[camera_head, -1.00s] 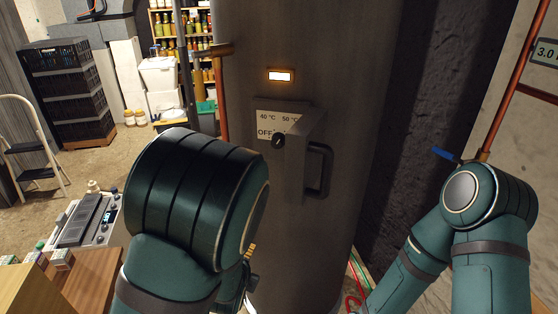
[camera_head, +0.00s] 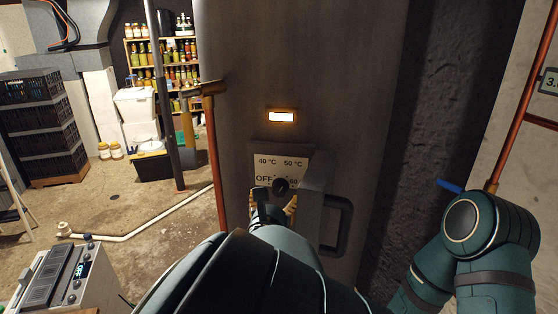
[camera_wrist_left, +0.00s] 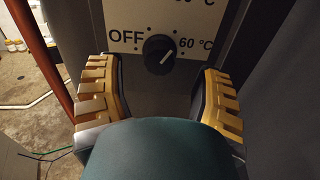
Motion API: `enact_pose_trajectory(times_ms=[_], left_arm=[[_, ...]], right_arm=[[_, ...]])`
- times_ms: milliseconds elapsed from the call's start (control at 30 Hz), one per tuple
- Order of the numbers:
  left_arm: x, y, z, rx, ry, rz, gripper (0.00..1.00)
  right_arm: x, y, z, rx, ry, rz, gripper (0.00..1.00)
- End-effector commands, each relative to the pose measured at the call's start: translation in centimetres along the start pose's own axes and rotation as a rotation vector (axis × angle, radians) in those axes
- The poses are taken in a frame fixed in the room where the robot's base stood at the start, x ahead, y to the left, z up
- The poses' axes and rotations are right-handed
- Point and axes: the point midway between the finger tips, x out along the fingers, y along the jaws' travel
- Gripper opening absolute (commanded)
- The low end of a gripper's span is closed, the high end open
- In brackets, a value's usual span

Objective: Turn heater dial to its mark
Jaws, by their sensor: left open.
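The heater dial (camera_head: 281,185) is a round black knob low on a white plate (camera_head: 266,162) printed OFF, 40 °C, 50 °C and 60 °C. In the left wrist view the dial (camera_wrist_left: 158,50) has a pale pointer line slanting to the upper right, roughly towards the 60 °C side. My left gripper (camera_head: 274,204) is open just below and in front of the dial. In the wrist view its yellow-ridged fingers (camera_wrist_left: 160,82) stand left and right of the dial, apart from it. My right gripper is not in view; only that arm shows at right.
The dial sits on the tall grey heater (camera_head: 235,130), under a lit indicator (camera_head: 281,117). A black handle (camera_head: 343,222) juts out right of the dial. A copper pipe (camera_head: 217,185) runs along the heater's left side. Open floor (camera_head: 140,210) lies to the left.

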Motion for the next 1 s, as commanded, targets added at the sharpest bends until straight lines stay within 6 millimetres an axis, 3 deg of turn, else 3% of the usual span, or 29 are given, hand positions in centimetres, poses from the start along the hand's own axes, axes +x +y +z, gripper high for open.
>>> enact_pose_trajectory(times_ms=[233,600,800,1000], left_arm=[[2.9,0.0,0.0,-0.002,0.0,0.0,0.66],[3.4,0.0,-0.1,-0.001,0.002,-0.001,0.68],[3.4,0.0,-0.1,-0.002,0.002,-0.001,0.0],[3.4,0.0,-0.1,-0.006,0.002,-0.001,0.0]], right_arm=[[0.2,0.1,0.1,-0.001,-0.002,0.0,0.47],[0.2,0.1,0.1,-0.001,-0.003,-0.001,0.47],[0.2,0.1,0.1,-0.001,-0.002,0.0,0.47],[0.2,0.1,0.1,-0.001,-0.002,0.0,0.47]])
